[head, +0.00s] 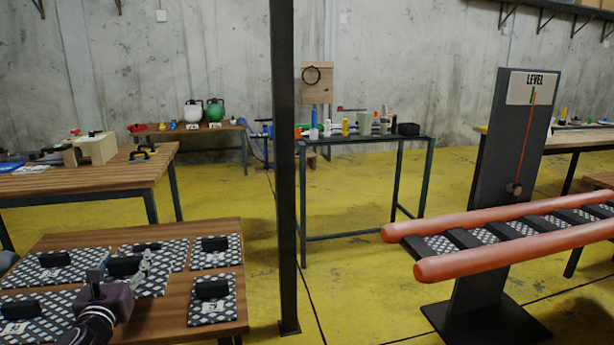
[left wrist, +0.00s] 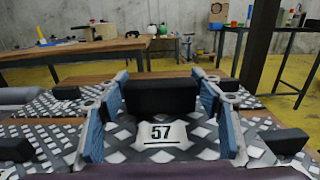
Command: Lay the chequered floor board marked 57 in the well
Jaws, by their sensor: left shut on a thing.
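The chequered floor board marked 57 (left wrist: 160,133) shows in the left wrist view, with a black block handle (left wrist: 162,96) standing on it. My left gripper (head: 122,268) is shut on that handle, its blue-padded fingers (left wrist: 162,105) on either side. In the head view, part of the held board (head: 157,280) shows beside the gripper, over the left wooden table; whether it is clear of the table I cannot tell. An inflatable boat with red tubes (head: 510,218) lies at the right, with dark slats and chequered floor between the tubes. My right gripper is out of view.
Several other chequered boards with black handles, one at the table's right (head: 212,308), lie on the wooden table (head: 235,233). A dark post (head: 285,170) stands between this table and the boat. A level gauge (head: 518,130) rises behind the boat. Yellow floor is open between.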

